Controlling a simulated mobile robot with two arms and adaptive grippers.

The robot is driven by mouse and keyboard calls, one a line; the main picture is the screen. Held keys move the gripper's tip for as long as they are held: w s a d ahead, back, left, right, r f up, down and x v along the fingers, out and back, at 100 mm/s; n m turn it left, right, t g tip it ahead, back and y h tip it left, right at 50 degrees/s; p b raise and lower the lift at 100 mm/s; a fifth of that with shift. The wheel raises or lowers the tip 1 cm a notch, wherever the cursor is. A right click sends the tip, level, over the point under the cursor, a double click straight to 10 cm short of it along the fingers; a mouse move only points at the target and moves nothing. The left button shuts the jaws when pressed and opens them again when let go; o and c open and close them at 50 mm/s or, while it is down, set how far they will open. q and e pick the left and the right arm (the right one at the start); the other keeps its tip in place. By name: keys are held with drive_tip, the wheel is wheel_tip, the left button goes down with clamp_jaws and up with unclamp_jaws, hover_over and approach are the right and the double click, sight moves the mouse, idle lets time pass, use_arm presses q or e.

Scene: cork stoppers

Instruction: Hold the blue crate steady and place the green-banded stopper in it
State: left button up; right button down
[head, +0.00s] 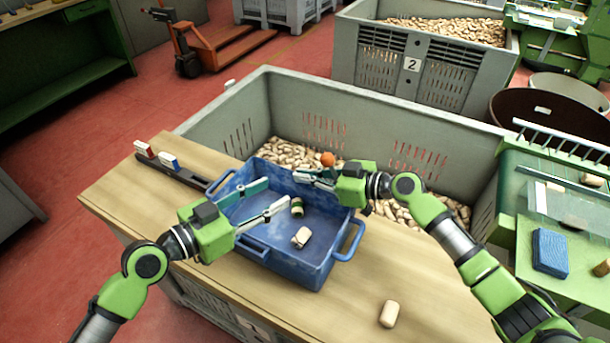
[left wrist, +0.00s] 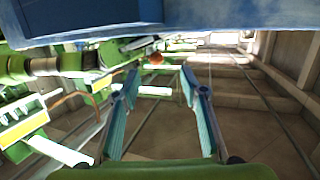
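The blue crate (head: 290,268) stands on the wooden table. A stopper with a green band (head: 297,208) shows inside the crate, close to one left fingertip; I cannot tell whether they touch. A pale stopper (head: 301,237) lies nearer the front of the crate. My left gripper (head: 278,193) is over the crate, its fingers wide apart; in the left wrist view nothing shows between the fingers (left wrist: 160,100). My right gripper (head: 312,177) is at the crate's far right rim, its fingers pointing left; whether they grip the rim is unclear.
A loose stopper (head: 389,314) lies on the table (head: 350,300) at the front right. A dark rack (head: 180,170) with small blocks is left of the crate. Behind is a grey bin (head: 400,115) of corks. An orange ball (head: 328,159) shows beside the right gripper.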

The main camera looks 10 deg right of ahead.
use_arm(q)
drive_tip(key=v, duration=1)
drive_tip(key=shift+a, duration=0.2)
drive_tip(key=shift+s, duration=0.1)
use_arm(e)
drive_tip(key=c, duration=2.2)
unclamp_jaws()
